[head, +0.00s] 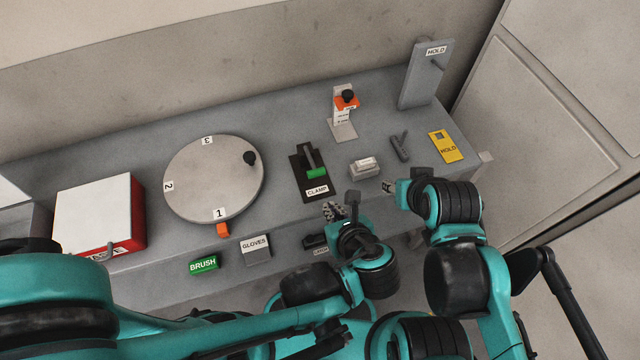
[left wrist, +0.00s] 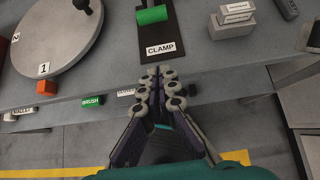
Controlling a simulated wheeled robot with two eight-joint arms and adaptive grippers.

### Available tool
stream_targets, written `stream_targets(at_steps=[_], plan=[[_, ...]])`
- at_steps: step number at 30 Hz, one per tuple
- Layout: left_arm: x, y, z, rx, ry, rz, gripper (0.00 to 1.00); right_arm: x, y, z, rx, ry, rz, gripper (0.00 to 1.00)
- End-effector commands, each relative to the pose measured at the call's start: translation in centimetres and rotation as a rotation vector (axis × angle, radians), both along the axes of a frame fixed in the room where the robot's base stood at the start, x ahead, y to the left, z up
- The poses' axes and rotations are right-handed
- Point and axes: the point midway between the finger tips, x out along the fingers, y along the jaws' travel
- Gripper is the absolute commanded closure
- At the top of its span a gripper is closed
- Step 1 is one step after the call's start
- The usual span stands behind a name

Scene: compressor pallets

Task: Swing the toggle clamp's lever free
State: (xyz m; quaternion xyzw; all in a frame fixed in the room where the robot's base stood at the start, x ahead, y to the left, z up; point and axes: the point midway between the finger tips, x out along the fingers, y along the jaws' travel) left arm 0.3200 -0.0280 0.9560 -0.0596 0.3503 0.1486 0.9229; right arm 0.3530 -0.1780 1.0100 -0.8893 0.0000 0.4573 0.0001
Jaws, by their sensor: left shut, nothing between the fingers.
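The toggle clamp is a black base plate (head: 301,177) with a white CLAMP label, a dark upright bar (head: 309,158) and a green grip (head: 317,173), standing on the grey bench. In the left wrist view the green grip (left wrist: 151,15) shows at the top edge, and the upper part of the clamp is cut off. My left gripper (head: 334,211) is in front of the clamp, near the bench's front edge. Its fingers (left wrist: 166,76) are together and empty, just below the CLAMP label in the wrist view, apart from the grip. My right gripper (head: 388,187) is further right, its fingers small and unclear.
A numbered turntable (head: 205,180) with a black knob is left of the clamp. A red-sided box (head: 95,213) is far left.

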Motion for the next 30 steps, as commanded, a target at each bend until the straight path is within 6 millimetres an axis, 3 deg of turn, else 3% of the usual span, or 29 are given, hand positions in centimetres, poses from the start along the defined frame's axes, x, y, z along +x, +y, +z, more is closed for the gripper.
stream_targets(at_steps=[14,28,29,30], plan=[[0.5,0.1,-0.6,0.007,0.0,-0.006,1.0,0.0,0.0,-0.5,0.0,0.0,0.0,0.6],[7.1,2.3,-7.0,0.006,0.0,-0.002,1.0,0.0,0.0,-5.0,0.0,0.0,0.0,0.6],[7.4,2.4,-7.2,0.006,-0.001,-0.002,1.0,0.0,0.0,-5.2,0.0,0.0,0.0,0.6],[7.5,2.4,-5.9,0.007,-0.001,-0.005,1.0,0.0,0.0,-4.6,0.0,0.0,0.0,0.6]])
